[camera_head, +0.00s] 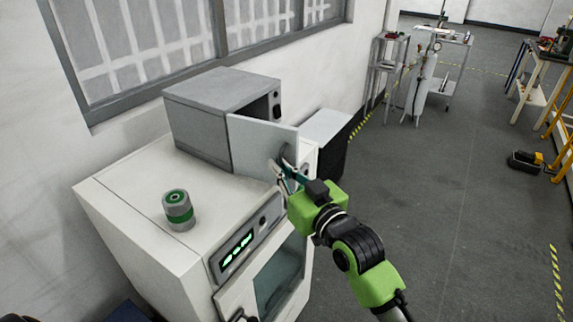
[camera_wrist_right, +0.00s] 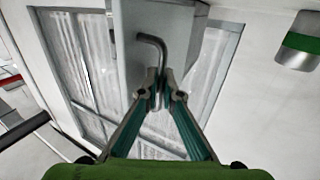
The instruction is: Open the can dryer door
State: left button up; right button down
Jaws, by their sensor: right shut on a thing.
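The can dryer (camera_head: 195,118) is a grey box on top of a white cabinet. Its pale grey door (camera_head: 255,143) stands swung out from the front, with a dark gap to the interior showing behind its upper edge. My right gripper (camera_head: 285,172) is at the door's outer face, near its right edge. In the right wrist view, my right gripper (camera_wrist_right: 161,88) is shut on the door's bent metal handle (camera_wrist_right: 153,42). The door (camera_wrist_right: 128,55) also shows there, beside the handle. Much of the dryer's interior is hidden by the door. My left gripper is not in view.
A grey can with a green band (camera_head: 178,211) stands on the white cabinet (camera_head: 130,205), left of the door. The cabinet has a green-lit display (camera_head: 237,249) and a glass-fronted door (camera_head: 280,275). Open grey floor (camera_head: 450,190) lies to the right.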

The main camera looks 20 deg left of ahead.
jog(key=shift+s, duration=0.2)
jog(key=c, duration=2.6)
grip_release()
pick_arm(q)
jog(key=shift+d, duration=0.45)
pick_arm(e)
jog(key=shift+o, duration=0.3)
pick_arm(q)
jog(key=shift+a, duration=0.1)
pick_arm(e)
jog(key=v, duration=1.2)
jog(key=shift+w, duration=0.1)
